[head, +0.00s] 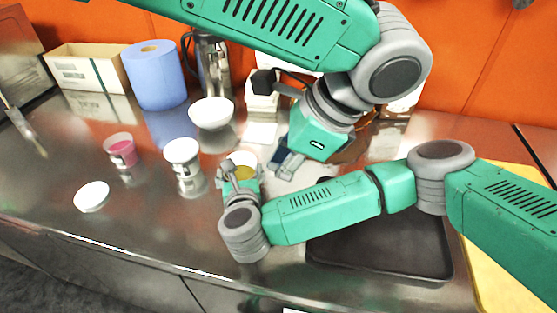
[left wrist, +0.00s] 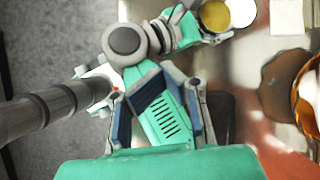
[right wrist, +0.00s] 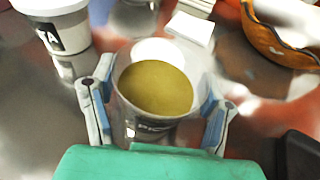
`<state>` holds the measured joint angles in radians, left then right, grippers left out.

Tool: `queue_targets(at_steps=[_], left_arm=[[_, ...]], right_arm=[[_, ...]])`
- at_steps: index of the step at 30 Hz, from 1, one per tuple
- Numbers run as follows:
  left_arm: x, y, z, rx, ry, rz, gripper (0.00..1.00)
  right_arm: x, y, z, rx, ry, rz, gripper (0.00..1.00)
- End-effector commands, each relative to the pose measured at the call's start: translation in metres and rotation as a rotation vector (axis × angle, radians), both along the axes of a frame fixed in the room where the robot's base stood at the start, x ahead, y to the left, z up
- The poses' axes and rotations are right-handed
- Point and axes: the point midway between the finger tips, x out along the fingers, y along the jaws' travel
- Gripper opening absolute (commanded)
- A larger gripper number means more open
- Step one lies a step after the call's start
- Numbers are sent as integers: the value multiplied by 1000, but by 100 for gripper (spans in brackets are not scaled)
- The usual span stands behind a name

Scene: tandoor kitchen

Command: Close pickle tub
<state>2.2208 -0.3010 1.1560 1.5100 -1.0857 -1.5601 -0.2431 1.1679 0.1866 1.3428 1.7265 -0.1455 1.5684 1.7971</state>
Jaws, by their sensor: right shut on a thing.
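The pickle tub (right wrist: 150,128) is open, with yellow-green contents showing in the right wrist view. It also shows in the head view (head: 244,172) and left wrist view (left wrist: 214,15). My right gripper (right wrist: 157,85) is shut on it, one finger on each side; it is also in the head view (head: 238,170). A pale disc, perhaps a lid (left wrist: 241,12), lies right beside the tub in the left wrist view. My left gripper (head: 287,165) points down, right of the tub in the head view. Its fingers (left wrist: 158,108) are spread and empty, above my right arm.
A white-topped tub (head: 182,151), an open pink tub (head: 121,151) and a loose white lid (head: 92,195) are on the left. A white bowl (head: 211,113) and blue roll (head: 154,77) stand behind. A dark tray (head: 400,245) lies under my right arm.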

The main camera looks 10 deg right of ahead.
Motion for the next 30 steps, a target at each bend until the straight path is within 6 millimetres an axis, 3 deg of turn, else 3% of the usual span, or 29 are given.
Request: queue_targets(at_steps=[30], left_arm=[[-16,4,12,1,-2,-17,0]], right_arm=[[0,0,1,1,-1,0,17]])
